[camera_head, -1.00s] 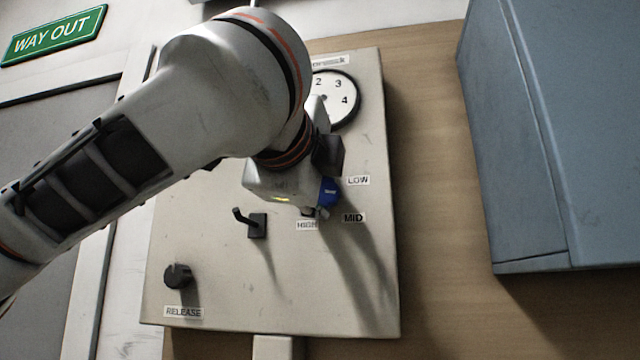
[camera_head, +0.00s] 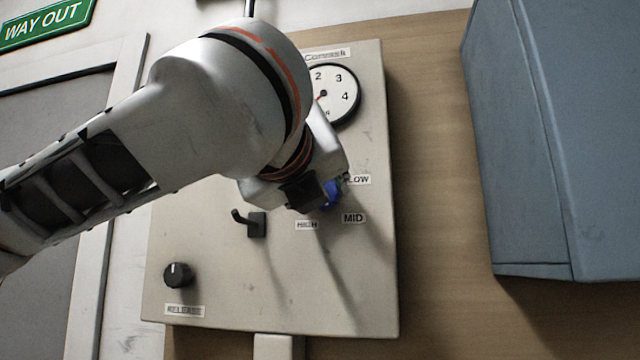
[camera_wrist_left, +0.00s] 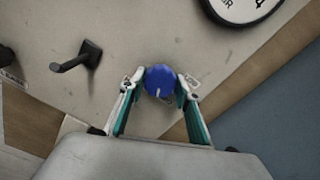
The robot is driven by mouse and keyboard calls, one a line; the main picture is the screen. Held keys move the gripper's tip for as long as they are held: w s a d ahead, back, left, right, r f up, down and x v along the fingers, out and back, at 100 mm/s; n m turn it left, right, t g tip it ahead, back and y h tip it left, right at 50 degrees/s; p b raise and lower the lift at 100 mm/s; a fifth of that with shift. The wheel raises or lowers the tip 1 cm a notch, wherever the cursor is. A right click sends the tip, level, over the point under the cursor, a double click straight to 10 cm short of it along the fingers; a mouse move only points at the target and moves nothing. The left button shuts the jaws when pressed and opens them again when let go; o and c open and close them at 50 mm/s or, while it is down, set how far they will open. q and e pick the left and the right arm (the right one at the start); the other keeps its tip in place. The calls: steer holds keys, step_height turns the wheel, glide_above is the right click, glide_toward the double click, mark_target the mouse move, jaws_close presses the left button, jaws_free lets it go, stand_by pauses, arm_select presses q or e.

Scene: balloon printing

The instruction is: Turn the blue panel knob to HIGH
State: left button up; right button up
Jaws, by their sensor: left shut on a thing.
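The blue knob (camera_head: 331,195) is on the pale panel (camera_head: 340,290), partly hidden by my left gripper in the head view. In the left wrist view the blue knob (camera_wrist_left: 160,80) sits between the fingertips, with a white mark on its lower edge in that picture. My left gripper (camera_wrist_left: 158,84) is shut on the knob, one finger on each side. The labels LOW (camera_head: 359,180), MID (camera_head: 353,218) and HIGH (camera_head: 307,225) stand around the knob. Which label the mark points at cannot be told. My right gripper is not in view.
A round gauge (camera_head: 335,92) is above the knob. A black lever (camera_head: 256,224) and a black knob (camera_head: 177,274) over a RELEASE label (camera_head: 185,311) are on the panel's left part. A blue-grey cabinet (camera_head: 560,150) is at the right.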

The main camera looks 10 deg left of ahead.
arm_select(q)
steer(key=m+p, duration=0.3)
steer(key=m, duration=0.7)
steer(key=shift+f+m, duration=0.1)
steer(key=shift+m, duration=0.2)
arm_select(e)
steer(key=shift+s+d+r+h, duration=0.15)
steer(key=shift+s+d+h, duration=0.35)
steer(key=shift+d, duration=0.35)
arm_select(q)
steer(key=shift+m, duration=0.3)
steer(key=o, duration=1.1)
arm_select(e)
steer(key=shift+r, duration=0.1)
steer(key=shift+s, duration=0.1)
